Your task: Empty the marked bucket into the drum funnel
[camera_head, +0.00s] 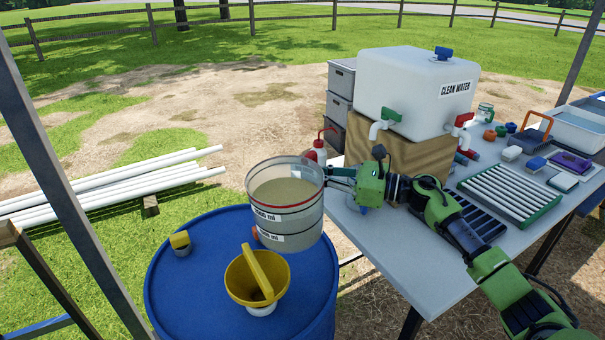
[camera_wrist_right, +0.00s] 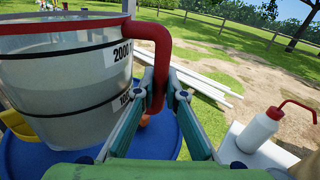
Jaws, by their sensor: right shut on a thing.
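The marked bucket (camera_head: 285,215) is translucent, with black level lines and volume labels, and holds murky tan liquid. It is held about upright above the drum's back right part, behind the funnel. My right gripper (camera_head: 338,178) is shut on its red handle, which shows in the right wrist view (camera_wrist_right: 160,52) between the fingers (camera_wrist_right: 158,92). The yellow funnel (camera_head: 238,278) sits on top of the blue drum (camera_head: 185,290), with a yellow bar across its mouth. The bucket is apart from the funnel in the head view. My left gripper is not in view.
A yellow-topped cap (camera_head: 180,243) lies on the drum's left.

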